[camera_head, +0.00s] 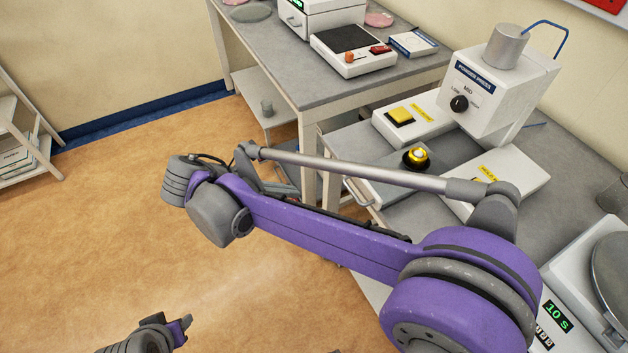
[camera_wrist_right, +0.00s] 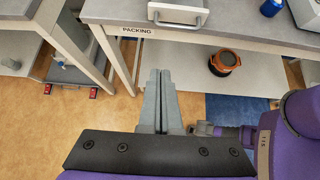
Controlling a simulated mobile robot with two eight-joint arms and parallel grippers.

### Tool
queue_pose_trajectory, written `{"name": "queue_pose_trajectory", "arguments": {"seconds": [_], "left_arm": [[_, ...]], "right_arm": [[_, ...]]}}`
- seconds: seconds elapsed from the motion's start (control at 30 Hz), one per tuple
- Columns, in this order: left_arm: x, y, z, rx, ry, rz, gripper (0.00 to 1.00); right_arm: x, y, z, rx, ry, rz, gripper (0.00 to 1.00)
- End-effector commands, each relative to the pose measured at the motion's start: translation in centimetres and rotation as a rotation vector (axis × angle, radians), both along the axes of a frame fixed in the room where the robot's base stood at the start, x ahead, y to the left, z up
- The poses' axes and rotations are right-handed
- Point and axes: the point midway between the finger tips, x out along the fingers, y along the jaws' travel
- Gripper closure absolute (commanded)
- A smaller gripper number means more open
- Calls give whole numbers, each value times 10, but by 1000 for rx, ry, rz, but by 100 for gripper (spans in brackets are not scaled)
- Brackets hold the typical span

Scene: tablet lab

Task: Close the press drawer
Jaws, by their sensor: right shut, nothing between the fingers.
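The powder press (camera_head: 505,85) stands on the grey bench at the right of the head view. Its drawer (camera_head: 385,188) lies low between two white side blocks, with a pale handle (camera_head: 352,192) at its front; my right arm partly covers it. The drawer looks pulled out towards the bench's front edge; how far I cannot tell. My right gripper (camera_head: 292,190) is shut and empty, in front of the handle and apart from it. In the right wrist view its fingers (camera_wrist_right: 163,72) point at the handle (camera_wrist_right: 178,17). My left gripper (camera_head: 182,328) shows partly at the bottom left; its jaws are unclear.
Yellow buttons (camera_head: 400,115) are on the side blocks. An orange-black pot (camera_wrist_right: 224,62) sits on a low shelf.

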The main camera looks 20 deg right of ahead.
Motion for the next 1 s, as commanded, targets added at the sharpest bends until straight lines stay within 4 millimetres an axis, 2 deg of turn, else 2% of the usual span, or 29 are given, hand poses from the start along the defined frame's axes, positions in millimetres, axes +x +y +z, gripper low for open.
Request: {"name": "queue_pose_trajectory", "arguments": {"seconds": [0.17,0.6,0.8,1.0], "left_arm": [[0,0,0,0,0,0,55],[0,0,1,0,-1,0,55],[3,0,10,0,-5,0,55],[3,0,11,0,-6,0,55]], "right_arm": [[2,-10,-8,-12,9,5,100],[8,-79,-65,-10,8,1,100],[11,-106,-56,-9,7,2,100],[12,-114,-56,-8,7,5,100]]}}
